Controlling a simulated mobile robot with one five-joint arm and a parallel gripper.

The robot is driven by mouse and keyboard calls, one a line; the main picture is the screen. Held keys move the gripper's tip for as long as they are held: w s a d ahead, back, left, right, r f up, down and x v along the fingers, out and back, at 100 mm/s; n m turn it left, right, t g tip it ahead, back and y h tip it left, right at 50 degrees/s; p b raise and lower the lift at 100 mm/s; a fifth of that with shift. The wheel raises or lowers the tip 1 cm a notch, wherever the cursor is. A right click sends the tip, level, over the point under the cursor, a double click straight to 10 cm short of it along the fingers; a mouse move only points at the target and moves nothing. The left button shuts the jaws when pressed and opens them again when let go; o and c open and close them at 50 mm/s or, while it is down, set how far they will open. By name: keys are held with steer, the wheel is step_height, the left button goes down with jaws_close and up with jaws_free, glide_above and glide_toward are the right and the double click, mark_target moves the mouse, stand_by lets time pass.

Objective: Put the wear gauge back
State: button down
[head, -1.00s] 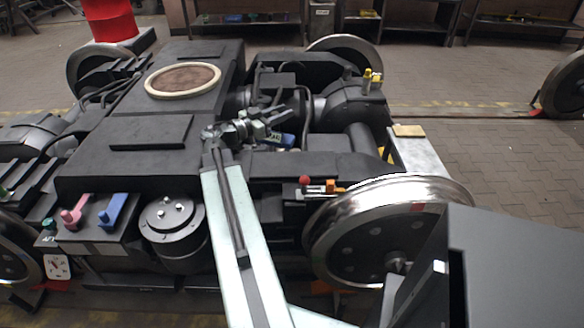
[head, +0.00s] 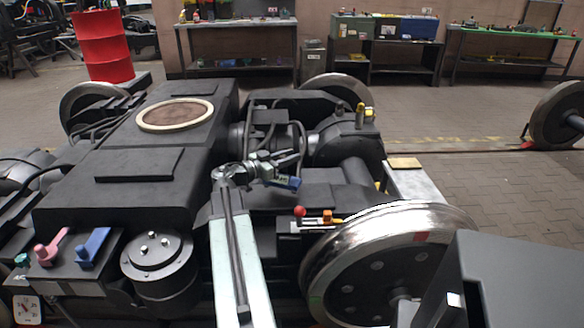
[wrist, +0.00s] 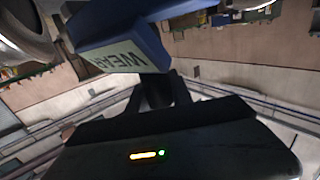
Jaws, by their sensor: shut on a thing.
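The wear gauge is a blue piece with a pale label; in the wrist view the blue block (wrist: 130,48) fills the upper middle, and its label reads "WEAR". In the head view the gauge (head: 288,183) shows small and blue at the end of my arm, above the dark bogie frame. My gripper (head: 270,172) is shut on it and holds it up, apart from the bogie as far as I can tell. In the wrist view my gripper (wrist: 160,92) shows its dark fingers just below the blue block. The fingers' contact with it is partly hidden.
A bright steel wheel (head: 385,265) stands at the right front. Beside it are a red knob (head: 299,211) and an orange block (head: 327,217). Pink (head: 50,247) and blue (head: 93,247) levers stand at the left front. Workbenches (head: 237,24) line the back wall.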

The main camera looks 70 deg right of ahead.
steer(key=f+b, duration=0.2)
steer(key=d+f+b, duration=0.1)
steer(key=f+b, duration=0.1)
steer(key=shift+s, duration=0.35)
steer(key=c, duration=1.1)
jaws_free()
steer(key=shift+c, duration=0.2)
steer(key=shift+r, duration=0.1)
steer(key=v, duration=1.2)
steer(key=shift+p, duration=0.4)
